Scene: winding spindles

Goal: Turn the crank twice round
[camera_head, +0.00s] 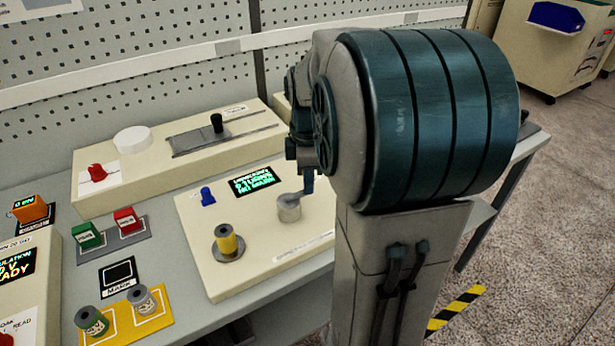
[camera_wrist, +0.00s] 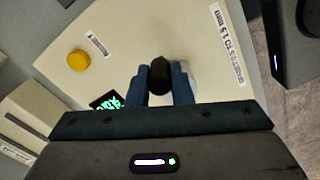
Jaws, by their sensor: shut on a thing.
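The crank has a silver hub (camera_head: 289,211) on top of a cream winder box (camera_head: 213,272), right of the display. A short grey arm runs from the hub towards my gripper. In the wrist view its black handle knob (camera_wrist: 160,76) stands between the two blue fingers. My gripper (camera_head: 308,182) is shut on this knob; it also shows in the wrist view (camera_wrist: 161,84).
A green-lettered display (camera_head: 254,181) and a blue switch (camera_head: 207,196) are behind the crank. A long cream box with a black lever (camera_head: 217,123) stands behind. Two spools (camera_head: 141,299) stand on a yellow mat (camera_head: 158,323) at the front left. My arm covers the right side.

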